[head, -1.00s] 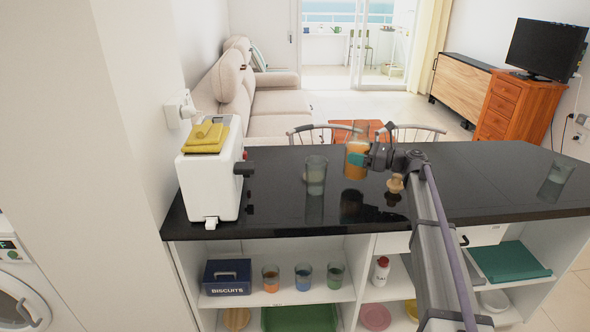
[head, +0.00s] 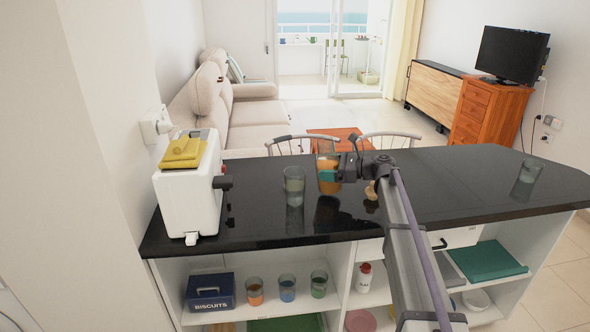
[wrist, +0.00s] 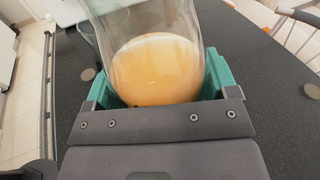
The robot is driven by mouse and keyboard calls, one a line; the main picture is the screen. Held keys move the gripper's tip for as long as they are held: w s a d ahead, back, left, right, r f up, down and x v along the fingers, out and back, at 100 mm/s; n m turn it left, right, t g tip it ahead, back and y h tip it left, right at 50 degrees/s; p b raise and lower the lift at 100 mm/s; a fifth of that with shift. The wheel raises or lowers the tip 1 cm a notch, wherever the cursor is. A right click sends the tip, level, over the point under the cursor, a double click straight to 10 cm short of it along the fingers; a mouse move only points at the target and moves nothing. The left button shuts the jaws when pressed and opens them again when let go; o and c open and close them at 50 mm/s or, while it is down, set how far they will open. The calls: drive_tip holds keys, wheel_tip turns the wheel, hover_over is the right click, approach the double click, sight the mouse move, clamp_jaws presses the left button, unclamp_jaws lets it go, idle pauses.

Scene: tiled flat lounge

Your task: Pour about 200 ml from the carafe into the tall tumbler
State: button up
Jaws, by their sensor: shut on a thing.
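The carafe (head: 328,185) is clear glass with orange liquid in its lower part. My gripper (head: 338,175) is shut around it above the black counter. In the wrist view the carafe (wrist: 155,70) sits between the green-lined jaws and looks close to upright; its liquid stays inside. I cannot tell whether its base touches the counter. A tall clear tumbler (head: 294,186) stands upright just left of the carafe, apart from it. Its lower part looks greyish, and I cannot tell whether it holds anything. Another clear glass (head: 527,178) stands far right.
A round wooden stopper-like thing (head: 371,192) is on the counter (head: 255,225) beside my arm. A white toaster (head: 188,195) with a yellow cloth (head: 184,152) stands at the left end. Chairs stand behind the counter. The shelf below holds several coloured glasses and a biscuit tin (head: 210,292).

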drive_tip(key=shift+r+n+h+p, duration=0.3)
drive_tip(key=shift+n+h+p, duration=0.3)
drive_tip(key=shift+p, duration=0.7)
drive_tip(key=shift+s+a+f+n+h+p, duration=0.1)
drive_tip(key=shift+a+f+n+h+p, duration=0.2)
drive_tip(key=shift+h+p, duration=0.45)
drive_tip(key=shift+s+a+r+n+h+p, duration=0.1)
drive_tip(key=shift+n+h+p, duration=0.3)
drive_tip(key=shift+h+p, duration=0.35)
drive_tip(key=shift+r+h+p, duration=0.3)
drive_tip(key=shift+p, duration=0.5)
drive_tip(key=shift+d+f+n, duration=0.1)
drive_tip(key=shift+d+n, duration=0.05)
drive_tip(key=shift+n, duration=0.15)
drive_tip(key=shift+w+t+h, duration=0.1)
drive_tip(key=shift+t+h, duration=0.2)
drive_tip(key=shift+h, duration=0.1)
drive_tip(key=shift+p, duration=0.45)
drive_tip(key=shift+w+d+n+h+p, duration=0.15)
drive_tip(key=shift+d+n+h+p, duration=0.2)
drive_tip(key=shift+h+p, duration=0.35)
drive_tip(key=shift+w+d+r+n+t+h+p, duration=0.15)
drive_tip(key=shift+r+n+t+h+p, duration=0.35)
drive_tip(key=shift+r+p, duration=0.6)
drive_tip(key=shift+d+f+h+p, duration=0.1)
drive_tip(key=shift+f+h+p, duration=0.1)
drive_tip(key=shift+h+p, duration=0.55)
